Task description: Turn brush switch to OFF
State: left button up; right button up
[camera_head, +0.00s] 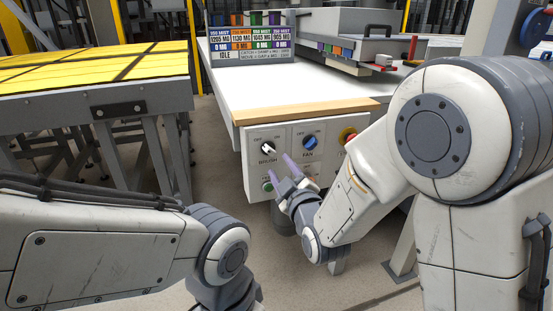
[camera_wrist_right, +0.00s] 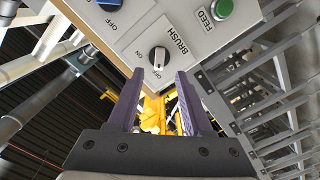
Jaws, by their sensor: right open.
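The brush switch (camera_head: 268,148) is a round black knob with a white bar on the front control panel, above the word BRUSH. It also shows close up in the right wrist view (camera_wrist_right: 159,57). I cannot tell surely whether its bar points to ON or OFF. My right gripper (camera_head: 279,165) is open, its purple fingers just in front of and below the switch, apart from it. In the right wrist view, the gripper (camera_wrist_right: 157,76) is empty and the switch lies beyond the gap between its fingertips. My left arm enters at lower left, its gripper out of view.
A green feed button (camera_wrist_right: 221,9) is below the brush switch. The white worktop (camera_head: 300,88) has a wooden front edge. A yellow-topped table (camera_head: 75,68) stands left.

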jog(key=shift+b+v, duration=1.7)
jog(key=shift+v, duration=0.1)
jog(key=s+a+f+m+g+h, duration=0.1)
jog(key=s+a+f+m+g, duration=0.2)
jog(key=s+f+g, duration=0.9)
jog(key=s+d+m+g+h, duration=0.1)
jog(key=s+d+g+h, duration=0.15)
jog(key=s, duration=0.65)
jog(key=s+d+m+g+h, duration=0.1)
jog(key=s+d+m+g, duration=0.15)
jog(key=s, duration=0.65)
notch_tip(320, 180, up, 28)
jog(key=p, duration=2.9)
jog(key=shift+w+d+n, duration=0.35)
jog(key=shift+n, duration=0.1)
